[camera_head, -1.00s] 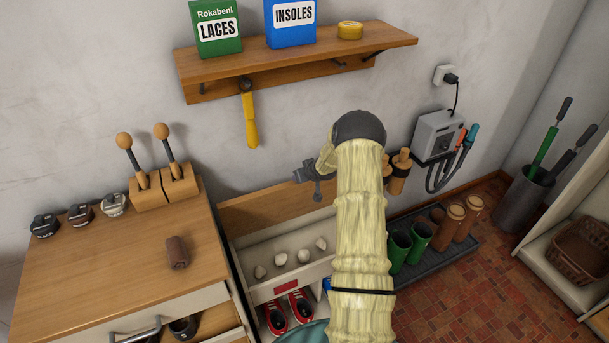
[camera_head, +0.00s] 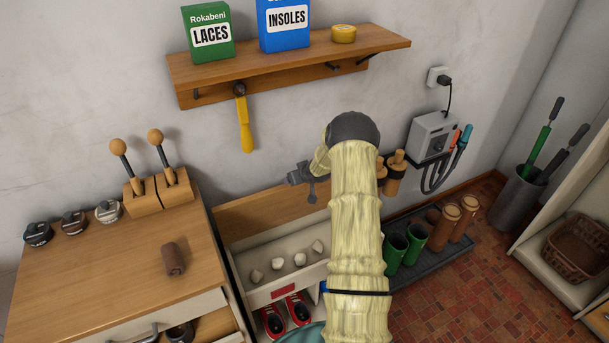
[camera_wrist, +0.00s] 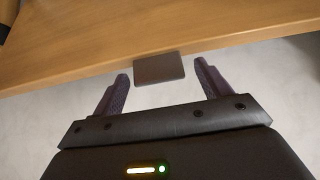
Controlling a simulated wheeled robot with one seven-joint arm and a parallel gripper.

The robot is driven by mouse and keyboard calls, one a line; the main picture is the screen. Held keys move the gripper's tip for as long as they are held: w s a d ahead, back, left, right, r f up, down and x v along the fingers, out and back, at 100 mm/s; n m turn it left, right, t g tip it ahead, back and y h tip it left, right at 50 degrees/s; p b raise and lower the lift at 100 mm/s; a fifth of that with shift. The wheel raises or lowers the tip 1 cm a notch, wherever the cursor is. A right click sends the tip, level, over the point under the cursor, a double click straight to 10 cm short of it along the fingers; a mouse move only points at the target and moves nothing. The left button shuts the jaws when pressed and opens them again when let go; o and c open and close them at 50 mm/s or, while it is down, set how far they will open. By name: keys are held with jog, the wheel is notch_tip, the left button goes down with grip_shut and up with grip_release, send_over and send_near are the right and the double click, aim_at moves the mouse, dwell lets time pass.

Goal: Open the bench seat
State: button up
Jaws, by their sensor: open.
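The bench seat (camera_head: 262,206) is a wooden lid standing raised along the wall side of a white open bench box (camera_head: 245,262). Several pale lumps lie in the box. My gripper (camera_head: 300,176) is at the lid's upper edge, right of its middle, with my pale-sleeved arm covering the right part of the lid and box. In the wrist view the board (camera_wrist: 215,35) crosses the top, with a dark flat tab (camera_wrist: 159,68) at its edge. My open fingers (camera_wrist: 160,88) stand on either side of the tab; I cannot tell whether they touch it.
A wooden cabinet (camera_head: 100,270) with jars, a brown roll and a knobbed wooden block stands left. A shelf (camera_head: 290,68) with boxes and a hanging yellow tool is above. Boots stand on a dark tray (camera_head: 440,248) at right. The tiled floor (camera_head: 440,305) is free at lower right.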

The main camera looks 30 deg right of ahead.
jog(key=d+v, duration=0.1)
jog(key=v, duration=1.6)
jog(key=shift+a+r, duration=0.15)
jog(key=shift+a, duration=0.25)
jog(key=s+a+r+g+p, duration=0.2)
jog(key=s+a+r+p, duration=0.1)
jog(key=s+a+r, duration=0.2)
jog(key=s+a+r+g+p, duration=0.2)
jog(key=s+a+r, duration=0.4)
jog(key=s+a, duration=0.4)
jog(key=s+a+r+n+g+p, duration=0.1)
jog(key=s+a+r+p, duration=0.3)
jog(key=a, duration=0.7)
jog(key=s+r+g, duration=0.1)
jog(key=s+r, duration=0.1)
jog(key=s, duration=0.1)
jog(key=shift+s+y, duration=0.15)
jog(key=shift+y, duration=0.25)
